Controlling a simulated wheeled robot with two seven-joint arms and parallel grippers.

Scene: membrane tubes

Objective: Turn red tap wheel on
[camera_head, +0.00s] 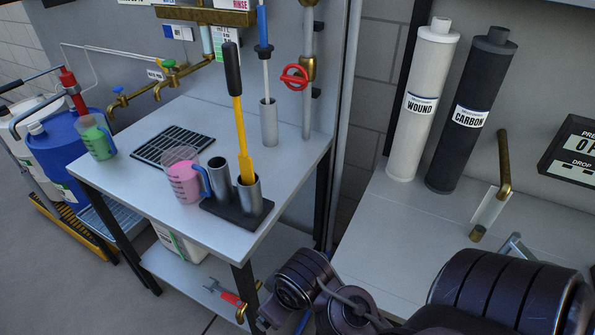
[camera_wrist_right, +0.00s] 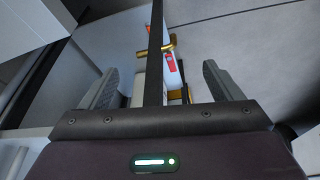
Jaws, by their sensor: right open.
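The red tap wheel (camera_head: 295,77) is on a brass valve (camera_head: 308,68) on the vertical grey pipe at the back of the bench in the head view. Nothing touches it there. My right gripper (camera_wrist_right: 160,66) shows in the right wrist view, its two grey fingers wide apart and empty. A dark upright bar crosses the middle of that view. Behind it are a brass fitting (camera_wrist_right: 155,50) and a small red part; I cannot tell which thing they belong to. The wheel cannot be made out in the wrist view. My left gripper is not in view.
The bench (camera_head: 130,170) bears a pink jug (camera_head: 181,180), a black holder with metal cups (camera_head: 230,207), a yellow-handled tool (camera_head: 240,120) and a drain grate (camera_head: 172,145). Two tall filters, WOUND (camera_head: 421,100) and CARBON (camera_head: 473,110), stand on the right counter (camera_head: 400,215).

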